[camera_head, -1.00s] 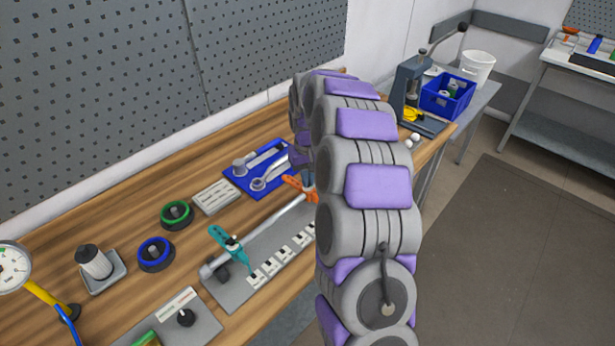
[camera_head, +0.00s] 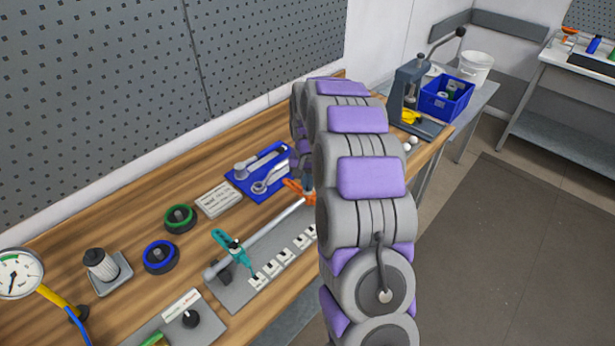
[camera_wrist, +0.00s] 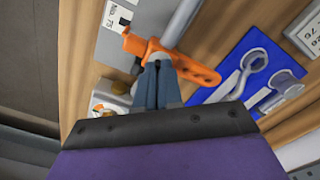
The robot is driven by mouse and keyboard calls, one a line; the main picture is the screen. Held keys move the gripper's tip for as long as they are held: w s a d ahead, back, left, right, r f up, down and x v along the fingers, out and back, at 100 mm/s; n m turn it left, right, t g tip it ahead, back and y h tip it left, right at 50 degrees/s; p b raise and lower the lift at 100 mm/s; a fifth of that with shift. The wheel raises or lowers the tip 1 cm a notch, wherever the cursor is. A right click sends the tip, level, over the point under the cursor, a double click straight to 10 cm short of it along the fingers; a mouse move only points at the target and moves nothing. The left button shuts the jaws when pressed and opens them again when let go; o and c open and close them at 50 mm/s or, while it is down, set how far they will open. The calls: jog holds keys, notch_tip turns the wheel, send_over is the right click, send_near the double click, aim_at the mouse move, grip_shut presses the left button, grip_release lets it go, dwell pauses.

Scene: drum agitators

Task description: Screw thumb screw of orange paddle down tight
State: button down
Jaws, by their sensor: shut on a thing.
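The orange paddle (camera_wrist: 198,71) sits on a grey metal shaft (camera_wrist: 181,22) in the wrist view. In the head view, the orange paddle (camera_head: 297,190) shows just left of my arm, which hides part of it. My gripper (camera_wrist: 155,62) is at the paddle's hub, its fingers closed together there. The thumb screw itself is hidden between the fingertips. A teal paddle (camera_head: 231,245) is on the same shaft, nearer its left end.
A blue tray with wrenches (camera_head: 245,189) lies behind the shaft. A grey plate with white labels (camera_head: 240,290) lies under it. Green (camera_head: 180,217) and blue (camera_head: 160,256) rings stand to the left. A press (camera_head: 408,90) stands beyond my arm.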

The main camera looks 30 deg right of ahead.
jog(key=m+p, duration=0.2)
jog(key=m, duration=0.1)
jog(key=shift+r+m, duration=0.15)
jog(key=shift+m, duration=0.15)
jog(key=m+p, duration=0.2)
jog(key=m, duration=0.2)
jog(key=shift+w, duration=0.1)
jog(key=shift+m, duration=0.3)
jog(key=c, duration=1.3)
grip_release()
jog(key=shift+a, duration=0.1)
notch_tip(320, 180, up, 17)
jog(key=shift+r+p, duration=0.1)
jog(key=shift+p, duration=1.05)
